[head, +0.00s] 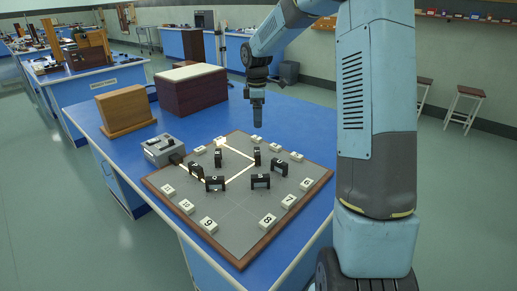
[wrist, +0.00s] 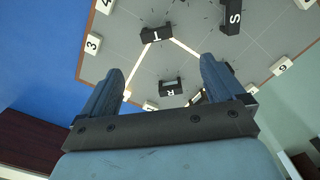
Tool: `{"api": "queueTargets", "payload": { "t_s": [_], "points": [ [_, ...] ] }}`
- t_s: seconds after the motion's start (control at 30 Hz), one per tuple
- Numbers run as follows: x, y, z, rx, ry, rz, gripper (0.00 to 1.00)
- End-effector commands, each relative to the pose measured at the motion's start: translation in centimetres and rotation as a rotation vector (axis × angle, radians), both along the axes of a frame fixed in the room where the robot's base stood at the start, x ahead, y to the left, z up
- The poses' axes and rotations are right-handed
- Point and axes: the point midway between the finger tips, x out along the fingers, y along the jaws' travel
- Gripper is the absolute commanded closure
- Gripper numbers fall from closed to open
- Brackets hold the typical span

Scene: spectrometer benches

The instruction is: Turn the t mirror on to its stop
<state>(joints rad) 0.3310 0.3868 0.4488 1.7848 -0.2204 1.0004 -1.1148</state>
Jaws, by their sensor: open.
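The t mirror (head: 257,157) is a small black block on the grey optics board (head: 237,216), at a bend of the lit beam. In the wrist view the t mirror (wrist: 156,34) shows its white T near the top, beyond my fingertips. My gripper (head: 257,122) points down and hangs above the far part of the board, apart from the mirror. In the wrist view my gripper (wrist: 161,68) is open, with nothing between its fingers. The stop cannot be made out.
The S mirror (wrist: 233,16) and R mirror (wrist: 171,88) stand close by. Several numbered white cards line the board's rim. A grey lamp box (head: 162,150), a wooden block (head: 125,110) and a maroon box (head: 192,90) stand on the blue bench. Free bench lies right of the maroon box.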

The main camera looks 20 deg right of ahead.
Motion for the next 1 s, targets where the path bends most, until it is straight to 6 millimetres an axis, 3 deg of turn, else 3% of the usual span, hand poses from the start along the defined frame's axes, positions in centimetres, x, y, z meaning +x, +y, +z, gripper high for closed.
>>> {"api": "queueTargets", "payload": {
  "t_s": [0.13,0.37,1.0],
  "points": [
    [1.2,-0.1,-1.3,0.015,0.014,0.043,0.04],
    [1.5,-0.2,-2.9,0.02,0.021,0.057,0.04],
    [1.4,-0.2,-13.4,0.02,0.021,0.055,0.04]
  ]
}}
